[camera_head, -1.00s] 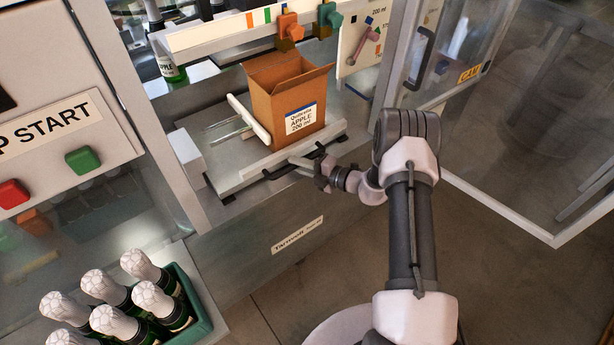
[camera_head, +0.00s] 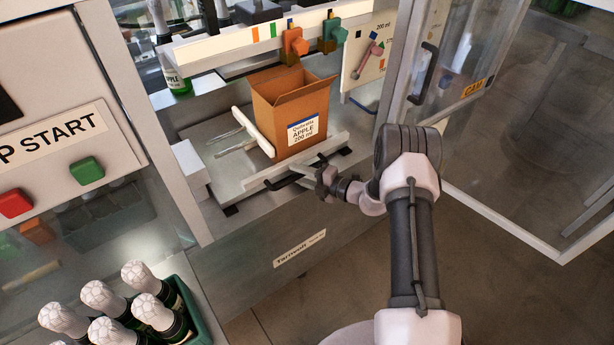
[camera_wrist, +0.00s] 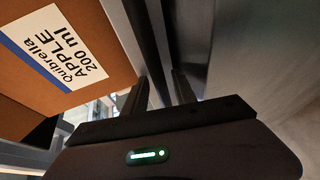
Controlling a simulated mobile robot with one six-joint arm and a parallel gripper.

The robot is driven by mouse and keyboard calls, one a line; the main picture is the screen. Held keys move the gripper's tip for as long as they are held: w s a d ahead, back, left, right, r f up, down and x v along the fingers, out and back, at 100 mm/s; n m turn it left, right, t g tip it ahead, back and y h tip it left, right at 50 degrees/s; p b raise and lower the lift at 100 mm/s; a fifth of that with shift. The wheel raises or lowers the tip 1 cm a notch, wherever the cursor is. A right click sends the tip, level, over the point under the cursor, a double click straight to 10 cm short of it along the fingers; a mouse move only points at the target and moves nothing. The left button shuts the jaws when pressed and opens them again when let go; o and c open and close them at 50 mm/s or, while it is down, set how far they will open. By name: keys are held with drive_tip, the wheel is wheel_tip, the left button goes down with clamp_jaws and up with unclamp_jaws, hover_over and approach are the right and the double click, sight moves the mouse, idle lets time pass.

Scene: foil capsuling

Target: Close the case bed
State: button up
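The case bed (camera_head: 222,183) is a pale grey platform with white rails, set in an opening of the machine. An open-topped cardboard case (camera_head: 291,113) labelled Quibrella Apple 200 ml stands on it between the rails. A dark bar handle (camera_head: 283,178) runs along the bed's front edge. My gripper (camera_head: 302,172) is at this front edge, by the handle. In the wrist view its two fingers (camera_wrist: 160,85) stand apart, with dark bars beyond them and the case at upper left. I cannot tell whether the handle lies between the fingers.
Orange (camera_head: 295,41) and green (camera_head: 333,33) clamps sit on a rail above the case. A glazed door (camera_head: 455,60) stands open at the right. A green crate (camera_head: 205,322) of foil-topped bottles is at lower left. Green (camera_head: 87,170) and red (camera_head: 15,203) buttons are on the left panel.

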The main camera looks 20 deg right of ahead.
drive_tip(key=p+v, duration=0.4)
drive_tip(key=v, duration=1.3)
drive_tip(key=shift+s+d, duration=0.1)
drive_tip(key=shift+s, duration=0.05)
